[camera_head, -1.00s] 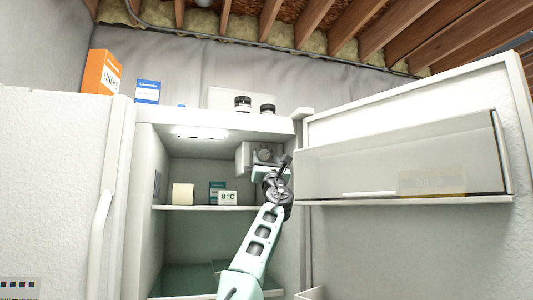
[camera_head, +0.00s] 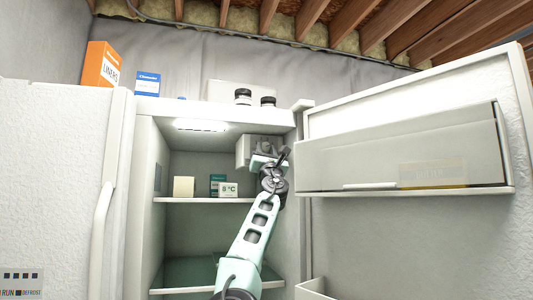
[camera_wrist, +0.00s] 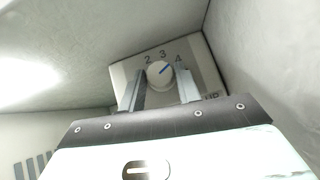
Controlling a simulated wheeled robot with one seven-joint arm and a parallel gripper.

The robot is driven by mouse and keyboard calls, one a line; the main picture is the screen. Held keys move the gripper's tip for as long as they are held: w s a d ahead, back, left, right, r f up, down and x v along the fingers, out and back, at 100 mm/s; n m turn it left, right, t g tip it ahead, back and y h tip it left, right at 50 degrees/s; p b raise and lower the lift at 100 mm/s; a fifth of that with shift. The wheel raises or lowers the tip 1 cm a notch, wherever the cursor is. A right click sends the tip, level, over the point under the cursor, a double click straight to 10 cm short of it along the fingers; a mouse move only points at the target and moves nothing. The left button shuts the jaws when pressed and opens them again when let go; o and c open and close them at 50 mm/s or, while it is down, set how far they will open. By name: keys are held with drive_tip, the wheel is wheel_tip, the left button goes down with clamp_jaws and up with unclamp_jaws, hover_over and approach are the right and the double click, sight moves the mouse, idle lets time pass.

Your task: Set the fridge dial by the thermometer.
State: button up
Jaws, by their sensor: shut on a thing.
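The fridge dial (camera_wrist: 159,72) is a round white knob with a blue pointer mark, in the wrist view. The mark points up and right, between the printed 3 and 4, nearer the 4. My gripper (camera_wrist: 161,84) has one finger on each side of the dial and is shut on it. In the head view my gripper (camera_head: 268,163) reaches to the control box (camera_head: 243,151) at the fridge's upper right; the dial is hidden there. The thermometer (camera_head: 228,189), a small white display on the upper shelf, appears to read 5 °C.
The fridge door (camera_head: 420,235) stands open on the right, with a clear bin (camera_head: 400,158) on it. A pale block (camera_head: 183,187) and a teal box (camera_head: 217,180) stand on the shelf (camera_head: 190,200). Fridge walls close in around the control box.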

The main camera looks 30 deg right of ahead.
drive_tip(key=m+g+h, duration=0.1)
drive_tip(key=m+h, duration=0.1)
drive_tip(key=m+g+h, duration=0.1)
drive_tip(key=m+g, duration=0.1)
drive_tip(key=m, duration=0.1)
drive_tip(key=m+g+h, duration=0.1)
drive_tip(key=m+h, duration=0.1)
drive_tip(key=m, duration=0.1)
drive_tip(key=shift+w+a+r+g+h, duration=0.1)
drive_tip(key=shift+a+g+h, duration=0.2)
drive_tip(key=m+g, duration=0.1)
drive_tip(key=m, duration=0.1)
drive_tip(key=m+g+h, duration=0.1)
drive_tip(key=m+g, duration=0.1)
drive_tip(key=shift+a+r+h+p, duration=0.1)
drive_tip(key=shift+r+h+p, duration=0.05)
drive_tip(key=shift+h+p, duration=0.2)
drive_tip(key=shift+m+g, duration=0.6)
drive_tip(key=shift+m, duration=0.4)
drive_tip(key=o, duration=1)
